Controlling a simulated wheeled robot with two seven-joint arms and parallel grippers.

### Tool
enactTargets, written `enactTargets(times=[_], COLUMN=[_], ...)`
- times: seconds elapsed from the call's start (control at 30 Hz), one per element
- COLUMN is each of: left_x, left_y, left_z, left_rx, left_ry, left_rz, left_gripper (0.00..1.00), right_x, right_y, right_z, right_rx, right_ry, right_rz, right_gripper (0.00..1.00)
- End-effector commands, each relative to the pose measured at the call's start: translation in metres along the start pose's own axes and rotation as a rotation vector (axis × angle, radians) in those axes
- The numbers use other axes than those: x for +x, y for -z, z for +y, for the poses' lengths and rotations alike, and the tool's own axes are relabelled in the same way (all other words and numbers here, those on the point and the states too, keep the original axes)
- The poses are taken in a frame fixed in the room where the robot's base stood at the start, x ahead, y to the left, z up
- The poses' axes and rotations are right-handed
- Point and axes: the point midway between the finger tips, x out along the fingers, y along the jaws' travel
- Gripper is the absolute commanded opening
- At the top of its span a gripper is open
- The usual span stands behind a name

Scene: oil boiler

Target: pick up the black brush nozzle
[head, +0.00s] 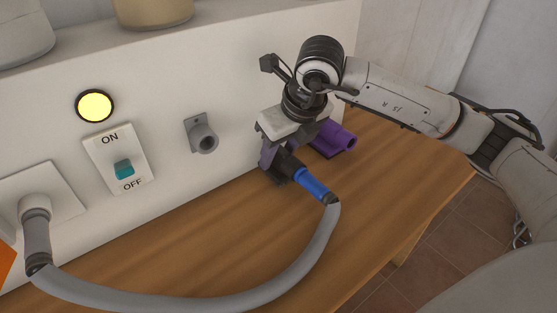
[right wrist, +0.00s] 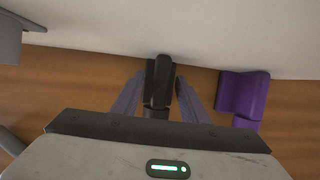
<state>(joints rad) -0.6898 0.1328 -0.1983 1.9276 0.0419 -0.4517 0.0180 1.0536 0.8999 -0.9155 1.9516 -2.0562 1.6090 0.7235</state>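The black brush nozzle (head: 287,168) lies low over the wooden table, close to the white panel, with a blue handle (head: 313,186) and a grey hose (head: 300,262) behind it. My right gripper (head: 274,168) is down at the nozzle. In the right wrist view the nozzle (right wrist: 158,85) lies between the two purple-grey fingers of my right gripper (right wrist: 160,80). The fingers stand apart on either side of it, with narrow gaps at the tips. Firm contact does not show. My left gripper is not in view.
A purple nozzle (head: 334,139) lies on the table (head: 400,190) just right of my gripper; it also shows in the right wrist view (right wrist: 243,95). A grey holder (head: 203,138), a teal switch (head: 124,169) and a yellow light (head: 95,105) are on the panel. The right table area is clear.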

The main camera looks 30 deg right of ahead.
Motion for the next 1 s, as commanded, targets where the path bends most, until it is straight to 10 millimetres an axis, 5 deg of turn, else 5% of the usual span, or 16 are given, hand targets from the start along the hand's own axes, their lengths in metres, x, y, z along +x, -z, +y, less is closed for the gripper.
enactTargets(times=[0.27,0.5,1.0], left_x=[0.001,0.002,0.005], left_y=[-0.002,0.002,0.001], left_z=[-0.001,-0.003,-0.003], left_rx=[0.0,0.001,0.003], left_ry=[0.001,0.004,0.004], left_rz=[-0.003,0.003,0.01], left_gripper=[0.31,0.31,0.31], right_x=[0.004,0.004,-0.006], right_y=[0.0,0.0,0.0], right_z=[0.0,0.0,0.0], right_rx=[-0.001,-0.001,-0.001], right_ry=[-0.001,-0.001,0.0], right_rz=[-0.002,-0.002,-0.007], right_gripper=[0.4,0.01,0.0])
